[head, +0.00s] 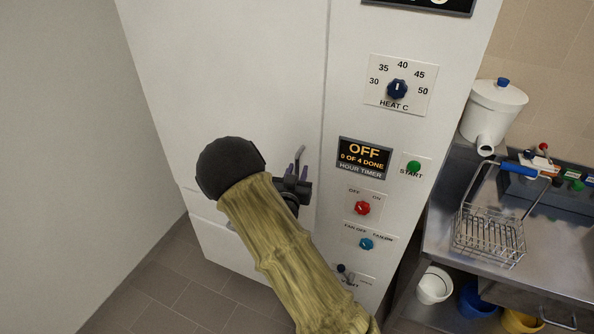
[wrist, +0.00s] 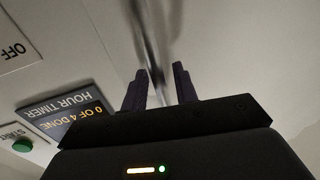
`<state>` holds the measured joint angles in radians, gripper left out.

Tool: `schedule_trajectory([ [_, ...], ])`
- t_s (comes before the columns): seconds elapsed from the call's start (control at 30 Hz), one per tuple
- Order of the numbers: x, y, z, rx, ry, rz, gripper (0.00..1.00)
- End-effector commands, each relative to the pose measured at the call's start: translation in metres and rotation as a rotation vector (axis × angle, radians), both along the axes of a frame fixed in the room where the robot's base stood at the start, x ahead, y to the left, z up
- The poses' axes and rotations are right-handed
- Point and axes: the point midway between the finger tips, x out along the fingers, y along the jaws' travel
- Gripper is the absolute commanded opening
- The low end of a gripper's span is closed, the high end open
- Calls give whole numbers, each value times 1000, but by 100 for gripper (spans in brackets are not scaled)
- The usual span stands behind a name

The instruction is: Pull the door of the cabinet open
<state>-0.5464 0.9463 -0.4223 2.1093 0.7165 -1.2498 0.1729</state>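The cabinet's white door (head: 225,75) fills the upper left of the head view, left of a vertical seam, and looks shut. Its metal handle (head: 299,154) sticks up near that seam. The handle also shows in the wrist view (wrist: 152,35), blurred and close. My gripper (head: 297,172) is at the handle, partly hidden by my arm. In the wrist view its two dark purple fingers (wrist: 160,85) stand apart, with the handle's lower part between them. A gap shows beside the handle, so the fingers look open around it; contact cannot be told.
Right of the seam is a control panel with a heat dial (head: 397,89), an hour timer (head: 362,157) reading OFF, and a green start button (head: 413,167). A steel counter (head: 560,235) with a wire basket (head: 489,236) stands at right. Tiled floor (head: 165,290) is clear at lower left.

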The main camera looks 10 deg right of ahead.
Motion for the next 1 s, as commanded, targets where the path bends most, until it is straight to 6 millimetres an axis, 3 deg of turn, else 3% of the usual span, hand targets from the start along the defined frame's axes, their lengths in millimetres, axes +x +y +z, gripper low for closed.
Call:
schedule_trajectory([
  [0.17, 0, 0, 0, 0, 0, 0, 29],
  [0.33, 0, 1, 0, 0, 0, 1, 0],
  [0.73, -4, 5, 0, 1, 0, -4, 0],
  [1.0, -23, 29, 0, 3, -1, -36, 0],
])
